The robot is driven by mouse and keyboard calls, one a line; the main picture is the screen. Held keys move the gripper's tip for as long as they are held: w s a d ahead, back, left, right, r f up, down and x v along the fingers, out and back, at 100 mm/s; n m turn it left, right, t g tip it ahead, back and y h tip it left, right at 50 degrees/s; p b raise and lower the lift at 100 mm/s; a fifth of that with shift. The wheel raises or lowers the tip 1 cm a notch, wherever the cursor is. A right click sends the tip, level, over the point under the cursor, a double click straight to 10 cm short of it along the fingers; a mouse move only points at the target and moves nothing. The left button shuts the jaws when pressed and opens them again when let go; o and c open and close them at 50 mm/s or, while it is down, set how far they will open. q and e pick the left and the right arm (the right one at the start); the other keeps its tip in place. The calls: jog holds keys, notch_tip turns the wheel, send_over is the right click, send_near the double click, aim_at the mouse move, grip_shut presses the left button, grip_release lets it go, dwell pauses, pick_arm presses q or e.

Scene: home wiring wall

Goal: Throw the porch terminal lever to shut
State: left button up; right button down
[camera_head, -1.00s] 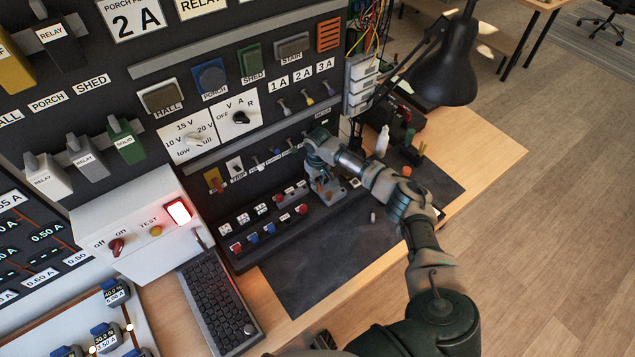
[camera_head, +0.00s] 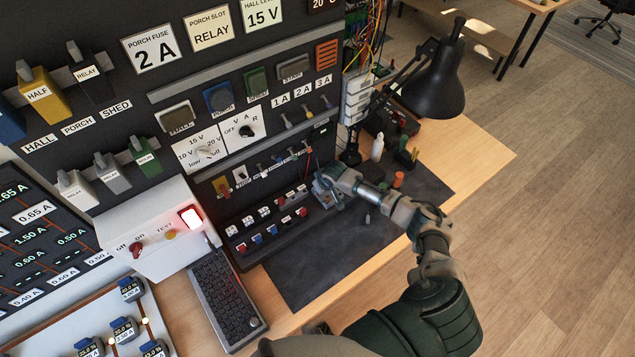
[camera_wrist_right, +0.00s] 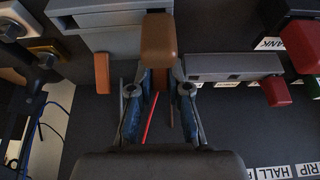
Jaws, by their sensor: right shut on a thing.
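My right gripper (camera_head: 325,190) is low at the wiring wall, just right of the rows of red and blue terminals (camera_head: 270,230). In the right wrist view, its two blue-sided fingers (camera_wrist_right: 160,80) are closed on a brown-orange lever (camera_wrist_right: 158,38), which stands in front of a grey block (camera_wrist_right: 110,40). A second orange lever (camera_wrist_right: 101,73) shows to its left, and a grey block with a red lever (camera_wrist_right: 275,92) to its right. No porch label is readable at the held lever. In the head view my gripper hides the lever. My left gripper is not in view.
A dark mat (camera_head: 305,262) covers the desk below the wall. A keyboard (camera_head: 225,300) and a white test box (camera_head: 155,235) with a lit red light stand at left. A black lamp (camera_head: 437,85), a white bottle (camera_head: 377,147) and an orange cylinder (camera_head: 398,179) are at right.

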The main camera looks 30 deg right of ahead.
jog(key=shift+s+f+t+p, duration=0.1)
jog(key=shift+s+t+p, duration=0.45)
jog(key=shift+t, duration=0.25)
jog(key=shift+s+f+t, duration=0.2)
jog(key=shift+s+t, duration=0.1)
jog(key=shift+t, duration=0.6)
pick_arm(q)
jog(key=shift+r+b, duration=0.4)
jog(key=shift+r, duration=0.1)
pick_arm(e)
jog(key=shift+s+f+t, duration=0.15)
jog(key=shift+s+t, duration=0.1)
jog(key=shift+t, duration=0.55)
jog(key=shift+s+f+t, duration=0.1)
jog(key=shift+s+t, duration=0.1)
jog(key=shift+t, duration=0.6)
jog(key=shift+d, duration=0.1)
jog(key=c, duration=1.4)
grip_release()
jog(key=shift+w, duration=0.1)
jog(key=shift+r, duration=0.1)
